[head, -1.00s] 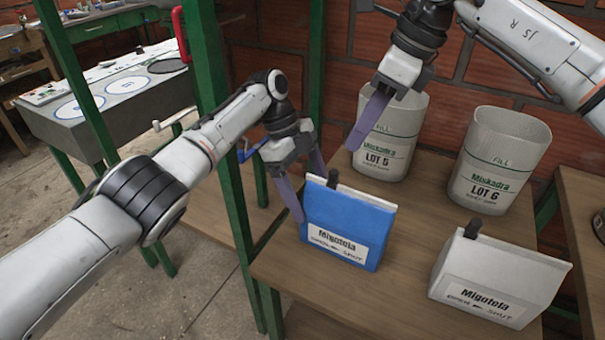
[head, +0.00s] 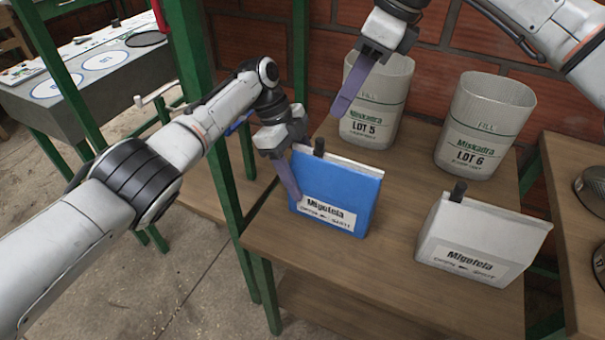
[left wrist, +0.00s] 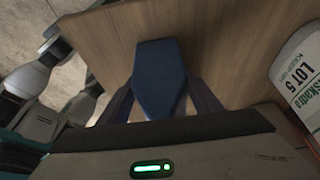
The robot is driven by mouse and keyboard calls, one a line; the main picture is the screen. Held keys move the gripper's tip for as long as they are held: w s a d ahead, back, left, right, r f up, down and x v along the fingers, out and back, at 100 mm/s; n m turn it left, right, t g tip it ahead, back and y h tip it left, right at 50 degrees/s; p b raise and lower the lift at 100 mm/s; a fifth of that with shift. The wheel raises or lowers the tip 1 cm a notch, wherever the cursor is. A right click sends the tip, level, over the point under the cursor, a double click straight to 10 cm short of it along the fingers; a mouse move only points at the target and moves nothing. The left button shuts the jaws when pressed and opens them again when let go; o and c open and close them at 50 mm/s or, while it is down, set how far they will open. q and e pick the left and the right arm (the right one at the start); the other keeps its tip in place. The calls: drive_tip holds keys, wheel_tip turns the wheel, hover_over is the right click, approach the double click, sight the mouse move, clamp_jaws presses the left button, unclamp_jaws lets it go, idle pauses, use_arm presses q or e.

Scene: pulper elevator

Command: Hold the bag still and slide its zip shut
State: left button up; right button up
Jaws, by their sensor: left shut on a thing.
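The blue bag (head: 352,190) stands upright on the wooden table, with a white label reading "Migotela" and OPEN and SHUT marks. Its dark zip tab (head: 319,147) stands up from the top edge, nearer the left, OPEN-marked end. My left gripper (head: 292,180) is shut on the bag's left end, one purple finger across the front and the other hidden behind. In the left wrist view the blue bag (left wrist: 160,75) lies between both fingers. My right gripper (head: 341,108) is above and behind the bag, in front of the LOT 5 bin, apart from the bag; its finger gap cannot be made out.
A white bag (head: 470,235) with its own dark tab stands to the right. Two open bins, LOT 5 (head: 372,128) and LOT 6 (head: 478,145), stand behind, near the brick wall. A green post (head: 222,160) rises at the table's left. Bare tabletop lies between the bags.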

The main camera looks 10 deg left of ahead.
drive_tip(key=shift+f, duration=0.1)
drive_tip(key=c, duration=0.4)
drive_tip(key=s+a+f+y, duration=0.1)
drive_tip(key=a, duration=0.1)
drive_tip(key=s+a+f+y, duration=0.1)
drive_tip(key=a+f+y, duration=0.1)
drive_tip(key=s+a+f+y, duration=0.1)
drive_tip(key=a+f+y, duration=0.1)
drive_tip(key=a, duration=0.1)
drive_tip(key=shift+s+m+g, duration=0.1)
drive_tip(key=shift+m+g, duration=0.3)
clamp_jaws()
drive_tip(key=m+t+y, duration=0.2)
drive_tip(key=m+t, duration=1.2)
drive_tip(key=m, duration=1.1)
approach(320, 147)
drive_tip(key=x, duration=0.3)
drive_tip(key=a+x, duration=0.1)
drive_tip(key=x, duration=0.1)
drive_tip(key=s+x, duration=0.1)
drive_tip(key=x, duration=0.2)
drive_tip(key=shift+w+a, duration=0.2)
drive_tip(key=shift+a, duration=0.25)
